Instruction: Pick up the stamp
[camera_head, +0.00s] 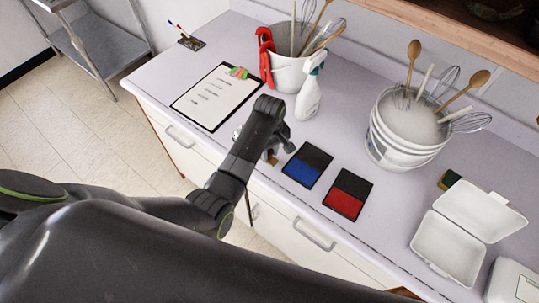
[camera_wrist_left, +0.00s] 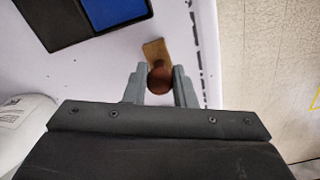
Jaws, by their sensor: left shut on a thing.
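The stamp (camera_wrist_left: 158,78) has a round reddish-brown knob and a tan wooden base. In the left wrist view its knob sits between the two fingers of my left gripper (camera_wrist_left: 160,86), which is shut on it. In the head view the gripper (camera_head: 276,150) is over the counter's front edge, left of the blue ink pad. Only a small brown bit of the stamp (camera_head: 272,160) shows there, and my arm hides the rest. I cannot tell whether the base touches the counter. My right gripper is not in view.
A blue ink pad (camera_head: 300,172) and a red ink pad (camera_head: 345,203) lie just right of the gripper. Stacked buckets (camera_head: 393,150) and a white open box (camera_head: 445,245) are farther right.

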